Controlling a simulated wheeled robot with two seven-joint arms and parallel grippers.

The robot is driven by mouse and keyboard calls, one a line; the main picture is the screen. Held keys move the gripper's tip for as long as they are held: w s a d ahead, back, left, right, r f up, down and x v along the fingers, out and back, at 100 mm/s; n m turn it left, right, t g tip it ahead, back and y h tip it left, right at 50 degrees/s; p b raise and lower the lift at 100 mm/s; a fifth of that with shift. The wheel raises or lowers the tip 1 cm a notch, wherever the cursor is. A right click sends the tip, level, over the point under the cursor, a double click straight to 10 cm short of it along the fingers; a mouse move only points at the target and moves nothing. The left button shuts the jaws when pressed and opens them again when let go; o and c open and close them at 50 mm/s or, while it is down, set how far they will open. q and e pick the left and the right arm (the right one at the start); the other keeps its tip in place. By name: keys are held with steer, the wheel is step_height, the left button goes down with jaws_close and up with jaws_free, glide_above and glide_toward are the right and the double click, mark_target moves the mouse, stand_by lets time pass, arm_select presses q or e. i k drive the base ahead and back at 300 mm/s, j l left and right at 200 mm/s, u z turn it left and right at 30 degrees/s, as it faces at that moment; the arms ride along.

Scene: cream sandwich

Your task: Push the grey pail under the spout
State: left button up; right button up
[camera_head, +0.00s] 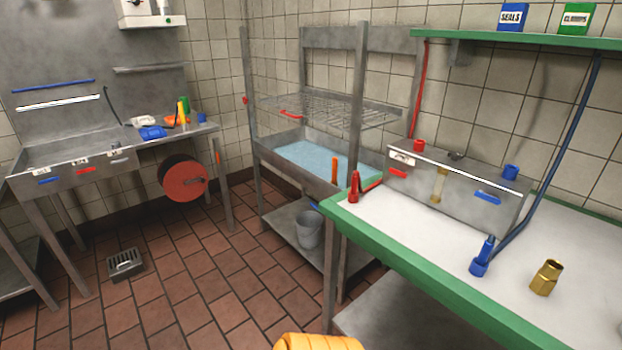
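The grey pail (309,231) stands upright on the low metal shelf (284,219) beneath the basin (295,134) of blue liquid. A table leg stands close to its right. A small blue part (313,206) shows just above the pail's rim; I cannot tell whether it is the spout or whether it lines up with the pail. An orange lever (334,171) sits at the basin's front wall. Neither of my grippers is in view.
A green-edged table (415,258) stands at the right, with a brass fitting (546,278) on it. A red hose reel (185,181) hangs under the left sink bench. A floor drain (125,263) lies on the open brown tiles. A yellow ribbed thing (318,342) shows at the bottom edge.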

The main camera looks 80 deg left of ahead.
mark_target(309, 223)
steer(key=u, duration=2.8)
steer(key=i+j+u, duration=0.4)
steer(key=i, duration=0.45)
steer(key=i+u, duration=0.4)
steer(key=i, duration=0.45)
steer(key=i+z, duration=0.2)
steer(key=i, duration=0.25)
steer(key=i+j+z, duration=0.2)
steer(key=i, duration=0.25)
steer(key=i+j+z, duration=0.2)
steer(key=i, duration=0.25)
